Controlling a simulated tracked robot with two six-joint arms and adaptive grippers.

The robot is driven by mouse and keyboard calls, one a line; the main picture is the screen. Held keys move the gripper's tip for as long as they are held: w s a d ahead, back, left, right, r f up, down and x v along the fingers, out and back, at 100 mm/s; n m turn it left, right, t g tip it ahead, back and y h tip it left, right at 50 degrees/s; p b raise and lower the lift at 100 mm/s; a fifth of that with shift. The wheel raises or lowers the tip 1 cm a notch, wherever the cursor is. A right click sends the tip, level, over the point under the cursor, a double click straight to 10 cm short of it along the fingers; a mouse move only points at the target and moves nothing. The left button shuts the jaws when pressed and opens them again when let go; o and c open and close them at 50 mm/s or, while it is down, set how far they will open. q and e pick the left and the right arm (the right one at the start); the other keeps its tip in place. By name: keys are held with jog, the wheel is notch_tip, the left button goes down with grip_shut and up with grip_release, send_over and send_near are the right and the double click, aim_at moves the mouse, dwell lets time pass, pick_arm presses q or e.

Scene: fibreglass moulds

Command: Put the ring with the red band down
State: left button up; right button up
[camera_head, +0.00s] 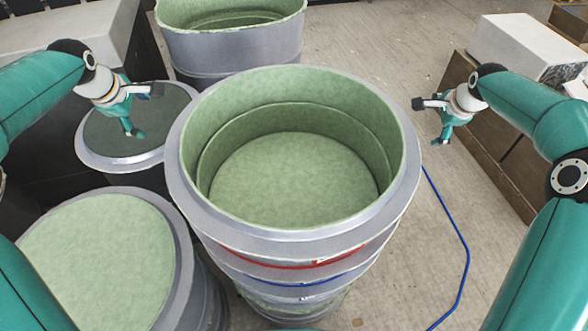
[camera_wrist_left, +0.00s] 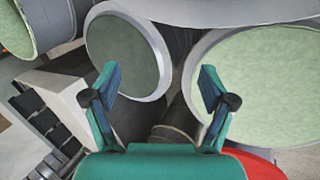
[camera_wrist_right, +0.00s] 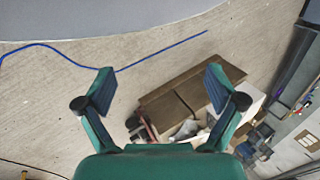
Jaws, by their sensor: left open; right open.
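The ring with the red band (camera_head: 280,262) sits at the top of a stack in the middle of the head view. It is grey outside and green inside, with a wide grey rim. It looks level and rests directly above a ring with a blue band (camera_head: 300,285). My left gripper (camera_head: 145,111) is open and empty, left of the ring and apart from its rim; its fingers also show in the left wrist view (camera_wrist_left: 160,75). My right gripper (camera_head: 428,123) is open and empty, just right of the rim and apart from it; it also shows in the right wrist view (camera_wrist_right: 158,75).
Green-topped moulds stand left (camera_head: 140,140) and front left (camera_head: 100,255); an open green-lined mould (camera_head: 235,45) stands behind. A white block (camera_head: 515,45) lies on brown boxes (camera_head: 500,150) at right. A blue hose (camera_head: 466,250) crosses the open floor right of the stack.

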pick_arm(q)
jog(key=v, duration=0.3)
jog(key=shift+s+r, duration=0.15)
jog(key=shift+r, duration=0.15)
pick_arm(e)
jog(key=v, duration=1.2)
pick_arm(q)
jog(key=shift+s, duration=0.1)
pick_arm(e)
jog(key=shift+f, duration=0.15)
